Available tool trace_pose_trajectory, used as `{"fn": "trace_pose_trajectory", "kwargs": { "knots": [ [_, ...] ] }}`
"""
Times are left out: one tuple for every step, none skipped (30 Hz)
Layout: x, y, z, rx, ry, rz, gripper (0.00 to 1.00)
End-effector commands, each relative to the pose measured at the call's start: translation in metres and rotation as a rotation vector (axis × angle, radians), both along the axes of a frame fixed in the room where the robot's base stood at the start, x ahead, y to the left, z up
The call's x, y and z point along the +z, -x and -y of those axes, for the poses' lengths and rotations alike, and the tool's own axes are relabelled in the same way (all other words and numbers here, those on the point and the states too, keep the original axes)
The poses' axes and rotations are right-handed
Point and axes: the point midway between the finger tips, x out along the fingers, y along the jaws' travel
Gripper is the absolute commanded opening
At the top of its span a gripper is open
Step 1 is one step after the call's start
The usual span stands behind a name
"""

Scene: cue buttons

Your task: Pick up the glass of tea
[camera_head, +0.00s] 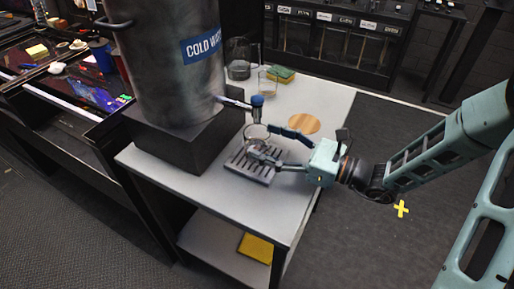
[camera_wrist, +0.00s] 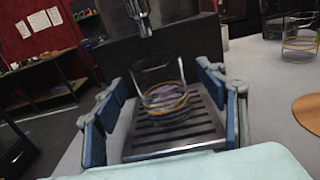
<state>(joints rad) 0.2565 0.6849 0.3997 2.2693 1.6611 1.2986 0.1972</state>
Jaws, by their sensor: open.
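A clear glass with yellowish bands (camera_wrist: 165,98) stands upright on the slotted metal drip tray (camera_wrist: 168,137), below the tap (camera_wrist: 138,16). In the head view the glass (camera_head: 257,132) is partly hidden by the fingers and tap. Its contents are hard to make out; it looks mostly see-through. My gripper (camera_head: 262,143) is open and low over the tray, its fingers pointing at the glass. In the wrist view the glass is between the two blue fingers of my gripper (camera_wrist: 160,82), with gaps on both sides.
A big metal cold-water urn (camera_head: 172,70) stands on a dark block (camera_head: 185,143) at the left. A round wooden board (camera_head: 303,123) lies behind my gripper. Another clear glass (camera_head: 267,80), a dark glass vessel (camera_head: 238,68) and a sponge (camera_head: 282,73) stand at the table's back.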

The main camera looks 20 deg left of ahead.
Motion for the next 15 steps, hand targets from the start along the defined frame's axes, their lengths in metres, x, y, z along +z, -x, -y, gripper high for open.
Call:
{"fn": "trace_pose_trajectory", "kwargs": {
  "knots": [
    [-0.001,0.003,-0.009,0.005,0.000,0.000,0.65],
    [-0.001,0.002,-0.014,0.004,0.001,0.001,0.65],
    [-0.001,0.001,-0.019,0.004,0.001,0.001,0.65],
    [-0.001,0.001,-0.022,0.002,0.001,0.001,0.65],
    [-0.001,0.000,-0.025,0.003,0.000,0.001,0.65],
    [-0.001,0.000,-0.028,0.003,0.001,0.001,0.65],
    [0.000,0.000,-0.029,0.002,0.001,0.001,0.65],
    [0.000,0.000,-0.030,0.002,0.001,0.000,0.65],
    [0.000,0.000,-0.030,0.001,0.001,0.000,0.65],
    [0.000,-0.001,-0.030,0.000,0.001,0.000,0.65],
    [0.000,-0.001,-0.030,0.000,0.001,0.000,0.65],
    [0.000,-0.001,-0.030,0.000,0.001,0.000,0.65],
    [0.000,-0.001,-0.030,0.000,0.001,0.000,0.65],
    [0.000,-0.001,-0.030,0.000,0.001,0.000,0.65],
    [0.000,-0.001,-0.030,0.001,0.001,0.000,0.62]
  ]
}}
